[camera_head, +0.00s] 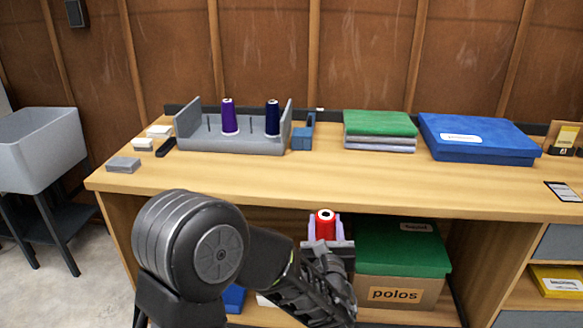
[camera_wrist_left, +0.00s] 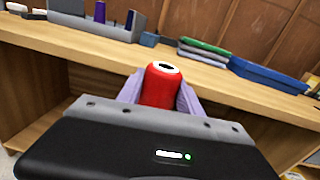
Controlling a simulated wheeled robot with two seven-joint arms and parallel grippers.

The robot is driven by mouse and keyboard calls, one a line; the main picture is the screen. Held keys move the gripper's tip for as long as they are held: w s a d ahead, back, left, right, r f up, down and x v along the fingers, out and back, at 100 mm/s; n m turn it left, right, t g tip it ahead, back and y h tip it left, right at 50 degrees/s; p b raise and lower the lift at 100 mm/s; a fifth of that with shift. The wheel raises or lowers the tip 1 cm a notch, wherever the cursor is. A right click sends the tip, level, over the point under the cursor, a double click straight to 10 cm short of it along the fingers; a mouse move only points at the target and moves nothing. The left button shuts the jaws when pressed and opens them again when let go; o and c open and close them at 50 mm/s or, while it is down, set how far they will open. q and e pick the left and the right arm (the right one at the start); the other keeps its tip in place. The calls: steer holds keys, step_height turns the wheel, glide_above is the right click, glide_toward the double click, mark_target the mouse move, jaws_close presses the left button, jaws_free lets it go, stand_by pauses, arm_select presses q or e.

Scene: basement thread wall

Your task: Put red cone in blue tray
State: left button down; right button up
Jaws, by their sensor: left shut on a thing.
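The red cone (camera_head: 325,226) is a red thread spool with a white top, held upright in my left gripper (camera_head: 325,230). The gripper is shut on it, in front of the table's front edge and below the tabletop. In the left wrist view the red cone (camera_wrist_left: 163,84) stands between the two pale fingers. A flat blue tray-like box (camera_head: 478,138) with a white label lies at the back right of the table. It also shows in the left wrist view (camera_wrist_left: 266,75); its inside cannot be made out. My right gripper is not in view.
A grey rack (camera_head: 235,146) holds a purple cone (camera_head: 229,117) and a navy cone (camera_head: 272,118) on the wooden table. Green and grey folded cloths (camera_head: 380,130) lie beside the blue box. A green-lidded polos box (camera_head: 402,249) sits on the shelf below. The tabletop's front strip is clear.

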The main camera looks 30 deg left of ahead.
arm_select(q)
steer(key=s+d+f+n+y+p, duration=0.1)
steer(key=s+d+f+y+p, duration=0.1)
steer(key=s+d+f+p, duration=0.4)
steer(key=s+a+r+n+g+y+p, duration=0.3)
steer(key=s+r+n+g+y+p, duration=0.1)
steer(key=r+p, duration=0.4)
steer(key=shift+s+a+r+g+y+p, duration=0.25)
steer(key=shift+s+r+g+y+p, duration=0.15)
steer(key=shift+s+g+p, duration=0.45)
steer(key=shift+s, duration=0.15)
